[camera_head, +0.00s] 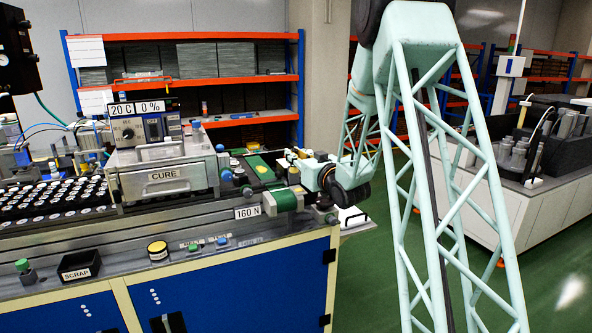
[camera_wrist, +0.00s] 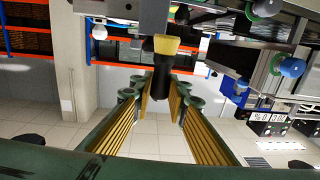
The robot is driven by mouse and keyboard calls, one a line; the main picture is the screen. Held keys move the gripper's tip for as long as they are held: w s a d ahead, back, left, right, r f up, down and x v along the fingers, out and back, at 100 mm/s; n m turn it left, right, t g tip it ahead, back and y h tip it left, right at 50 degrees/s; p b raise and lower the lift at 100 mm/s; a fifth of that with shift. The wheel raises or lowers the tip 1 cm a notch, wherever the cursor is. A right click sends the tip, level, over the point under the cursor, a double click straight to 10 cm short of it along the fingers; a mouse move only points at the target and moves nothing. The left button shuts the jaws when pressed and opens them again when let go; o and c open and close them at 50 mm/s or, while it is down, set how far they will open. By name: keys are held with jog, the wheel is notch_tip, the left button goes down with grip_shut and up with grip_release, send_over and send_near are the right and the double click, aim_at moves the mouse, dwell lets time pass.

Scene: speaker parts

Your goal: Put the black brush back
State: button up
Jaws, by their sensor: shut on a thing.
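The black brush (camera_wrist: 161,74) shows in the wrist view as a dark round handle with a pale yellow end (camera_wrist: 166,45). My gripper (camera_wrist: 162,88) is closed around its dark part, with ribbed yellow finger pads on both sides. The pale end points away from the fingers, towards the top of the picture. In the head view my wrist is at the right end of the bench, beside the green roller (camera_head: 286,200) and the 160 N label (camera_head: 247,212). The brush cannot be made out there, and the place it belongs cannot be told.
The CURE box (camera_head: 164,177) stands on the bench, with trays of small round parts (camera_head: 55,200) to its left. A SCRAP bin (camera_head: 80,265) and a yellow-topped round piece (camera_head: 157,250) sit along the front edge. Shelves (camera_head: 190,85) stand behind. Another bench (camera_head: 550,195) is at the right.

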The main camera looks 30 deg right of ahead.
jog(key=shift+a, duration=0.1)
jog(key=a+f, duration=0.6)
jog(key=a, duration=0.6)
jog(key=a+f, duration=0.7)
jog(key=a, duration=0.5)
jog(key=shift+s+a+h, duration=0.25)
jog(key=shift+h, duration=0.05)
jog(key=shift+a+f, duration=0.1)
